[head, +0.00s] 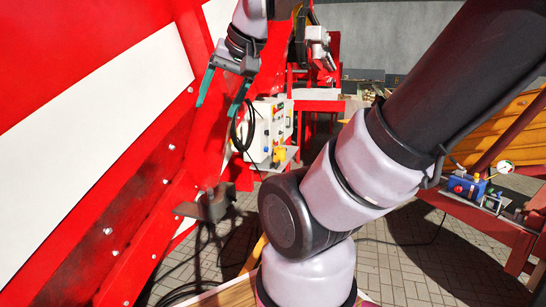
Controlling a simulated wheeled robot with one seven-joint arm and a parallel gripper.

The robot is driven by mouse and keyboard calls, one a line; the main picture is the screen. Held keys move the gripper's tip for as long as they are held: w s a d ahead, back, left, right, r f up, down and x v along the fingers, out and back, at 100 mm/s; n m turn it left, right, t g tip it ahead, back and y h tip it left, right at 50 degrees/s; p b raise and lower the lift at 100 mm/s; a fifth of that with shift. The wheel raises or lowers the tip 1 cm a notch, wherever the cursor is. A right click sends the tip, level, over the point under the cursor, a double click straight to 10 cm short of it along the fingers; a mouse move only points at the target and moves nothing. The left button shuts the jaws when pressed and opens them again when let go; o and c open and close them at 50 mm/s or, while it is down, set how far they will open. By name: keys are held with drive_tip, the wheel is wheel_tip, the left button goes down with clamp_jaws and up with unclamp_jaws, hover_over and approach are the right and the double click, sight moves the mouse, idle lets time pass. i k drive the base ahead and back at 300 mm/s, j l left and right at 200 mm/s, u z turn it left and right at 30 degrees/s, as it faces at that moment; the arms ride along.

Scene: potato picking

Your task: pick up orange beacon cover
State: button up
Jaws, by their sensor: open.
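My gripper (218,106) hangs at the upper left of the head view with its two teal fingers pointing down. The fingers are apart and nothing shows between them. No object is clearly recognisable as the orange beacon cover. A small orange-yellow part (280,155) shows at the lower edge of a pale control box (267,130); I cannot tell whether it is the cover. The gripper appears above and to the left of this box in the picture.
A red machine panel with a white stripe (120,110) fills the left side. A grey metal bracket (213,204) and black cables lie below the gripper. At right, a blue device (466,188) rests on a red frame. Paved floor (400,260) shows between.

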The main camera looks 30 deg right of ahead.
sight(281, 151)
drive_tip(key=k+l, duration=0.1)
drive_tip(key=l, duration=0.65)
drive_tip(key=i+l+u, duration=0.1)
drive_tip(key=l, duration=2.15)
drive_tip(key=i+l, duration=0.1)
drive_tip(key=l, duration=0.3)
drive_tip(key=i+l+z, duration=0.1)
drive_tip(key=l, duration=0.35)
drive_tip(key=i+l, duration=0.15)
drive_tip(key=l, duration=0.25)
drive_tip(key=i+l+z, duration=0.1)
drive_tip(key=l, duration=0.35)
drive_tip(key=i+l+z, duration=0.15)
drive_tip(key=l, duration=0.3)
drive_tip(key=i+l+z, duration=0.15)
drive_tip(key=i+l, duration=0.25)
drive_tip(key=i+u, duration=0.15)
drive_tip(key=i, duration=0.3)
drive_tip(key=i+l+u, duration=0.2)
drive_tip(key=i, duration=0.2)
drive_tip(key=i+l+u, duration=0.15)
drive_tip(key=i, duration=0.3)
drive_tip(key=i+l+u, duration=0.35)
drive_tip(key=l+u, duration=0.2)
drive_tip(key=l, duration=0.15)
